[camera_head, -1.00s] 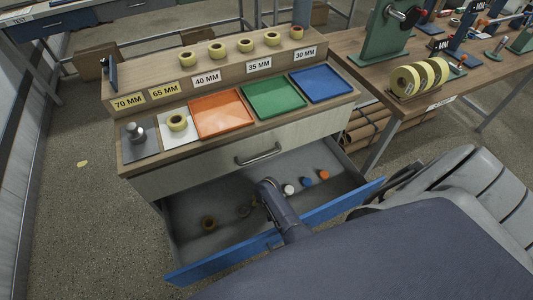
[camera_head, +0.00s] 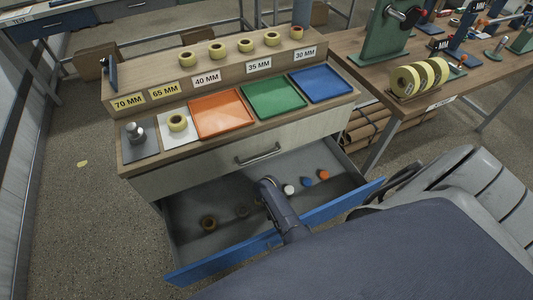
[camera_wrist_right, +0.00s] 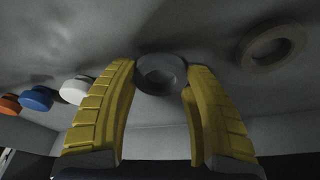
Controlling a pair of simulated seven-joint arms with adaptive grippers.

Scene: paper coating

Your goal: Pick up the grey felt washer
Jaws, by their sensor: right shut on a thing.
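The grey felt washer (camera_wrist_right: 161,72) is a thick grey ring between the yellow fingertips of my right gripper (camera_wrist_right: 160,82) in the right wrist view. The fingers are shut on its two sides. In the head view the washer (camera_head: 242,211) shows faintly in the open drawer, left of my right wrist. My right fingers are mostly hidden there by my own wrist and arm. I cannot tell whether the washer touches the drawer floor. My left gripper is not in view.
The open drawer (camera_head: 185,200) has a blue front (camera_head: 330,209). A brown ring (camera_head: 208,222) lies at its left; white (camera_head: 289,189), blue (camera_head: 307,182) and orange (camera_head: 323,174) pieces lie at its right. Coloured trays sit on the top above.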

